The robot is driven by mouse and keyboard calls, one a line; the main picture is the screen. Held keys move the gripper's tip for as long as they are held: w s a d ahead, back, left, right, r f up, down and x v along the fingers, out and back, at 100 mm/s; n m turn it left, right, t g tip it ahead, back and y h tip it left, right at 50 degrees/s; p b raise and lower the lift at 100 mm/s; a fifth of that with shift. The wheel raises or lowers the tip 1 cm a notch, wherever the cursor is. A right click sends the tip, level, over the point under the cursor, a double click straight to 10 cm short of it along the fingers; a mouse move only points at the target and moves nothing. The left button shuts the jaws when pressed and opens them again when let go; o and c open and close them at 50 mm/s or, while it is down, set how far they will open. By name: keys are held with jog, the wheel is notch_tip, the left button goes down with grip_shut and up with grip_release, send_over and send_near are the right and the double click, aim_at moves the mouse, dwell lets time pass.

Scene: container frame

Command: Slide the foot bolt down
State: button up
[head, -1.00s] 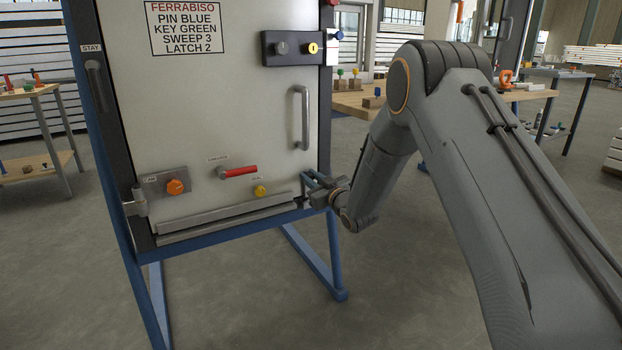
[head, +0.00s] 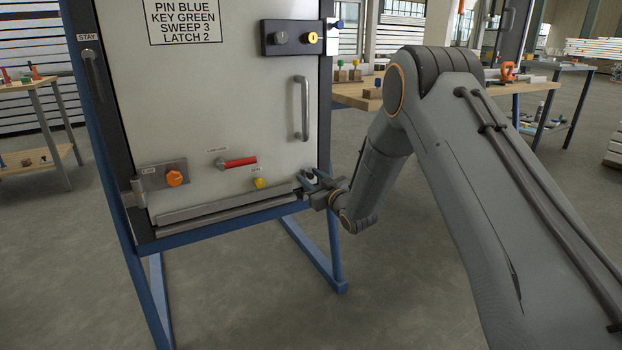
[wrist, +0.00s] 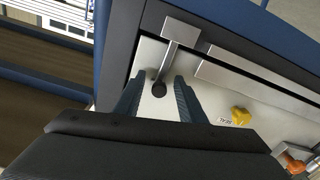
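The foot bolt (wrist: 181,32) shows in the wrist view as a metal block with a thin rod ending in a dark round knob (wrist: 159,89). It is at the door's lower corner. My gripper (wrist: 157,82) is open, with one blue-grey finger on each side of the knob; I cannot tell whether either finger touches it. In the head view my gripper (head: 309,187) is at the lower right corner of the pale door (head: 240,100) and largely hides the bolt.
A long metal bar (head: 225,206) runs along the door's bottom. A yellow knob (head: 259,183), a red-handled lever (head: 238,162) and an orange knob (head: 174,179) are left of my gripper. A vertical handle (head: 303,108) is above. The blue frame (head: 318,262) stands below.

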jog(key=p+v, duration=0.2)
jog(key=v, duration=0.5)
jog(key=shift+s+d, duration=0.2)
jog(key=shift+s, duration=0.15)
